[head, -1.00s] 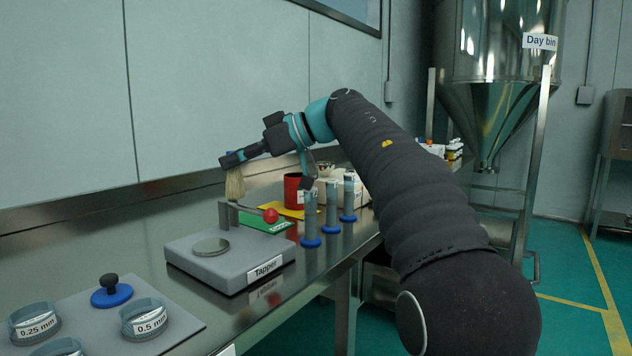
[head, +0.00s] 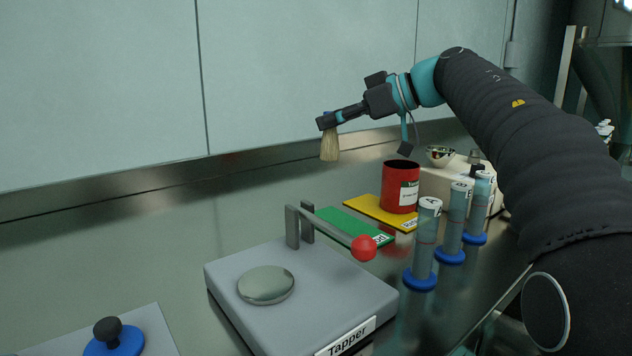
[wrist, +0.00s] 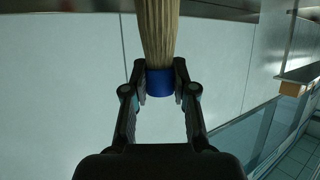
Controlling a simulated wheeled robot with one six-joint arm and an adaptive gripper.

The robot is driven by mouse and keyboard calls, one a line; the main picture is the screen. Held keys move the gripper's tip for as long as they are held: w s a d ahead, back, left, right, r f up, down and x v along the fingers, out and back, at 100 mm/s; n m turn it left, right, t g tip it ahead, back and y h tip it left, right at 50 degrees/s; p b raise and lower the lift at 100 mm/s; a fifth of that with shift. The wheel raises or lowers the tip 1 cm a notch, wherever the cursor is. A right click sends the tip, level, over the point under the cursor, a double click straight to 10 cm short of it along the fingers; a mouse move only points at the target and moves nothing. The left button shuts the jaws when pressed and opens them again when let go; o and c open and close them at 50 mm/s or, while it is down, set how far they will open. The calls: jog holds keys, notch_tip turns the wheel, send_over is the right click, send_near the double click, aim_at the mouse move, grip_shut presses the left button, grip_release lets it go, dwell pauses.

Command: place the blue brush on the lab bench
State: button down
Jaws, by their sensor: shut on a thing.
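The blue brush has pale bristles (head: 330,147) that hang down below my gripper (head: 329,120) in the head view. My gripper is shut on the brush and holds it in the air above the bench, behind the tapper. In the wrist view the blue band of the brush (wrist: 160,82) sits between the two fingers (wrist: 160,90), with the bristles running to the top edge. The handle is mostly hidden by the gripper. The steel lab bench (head: 120,245) lies below, and the brush is clear of its surface.
The grey tapper (head: 325,300) with a red ball (head: 364,247) stands in front. A green mat (head: 345,225), a yellow mat (head: 375,211), a red can (head: 397,185) and several blue-based tubes (head: 423,245) stand to the right.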

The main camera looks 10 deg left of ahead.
jog(key=shift+s+a+f+b, duration=0.45)
jog(key=shift+s+a+f, duration=0.3)
jog(key=shift+s+f, duration=0.8)
jog(key=shift+s+a+f+b, duration=0.4)
jog(key=shift+s+a+f, duration=0.3)
jog(key=shift+s+f, duration=0.9)
jog(key=shift+s+a+f+b, duration=0.45)
jog(key=shift+s+a+f, duration=0.3)
jog(key=shift+s+f, duration=0.8)
jog(key=shift+w+f, duration=0.3)
jog(key=shift+f, duration=0.1)
jog(key=c, duration=0.9)
grip_release()
jog(key=shift+c, duration=0.2)
jog(key=shift+r, duration=0.15)
jog(key=v, duration=0.7)
jog(key=shift+d+p, duration=0.3)
jog(key=shift+p, duration=0.15)
jog(key=shift+r, duration=0.1)
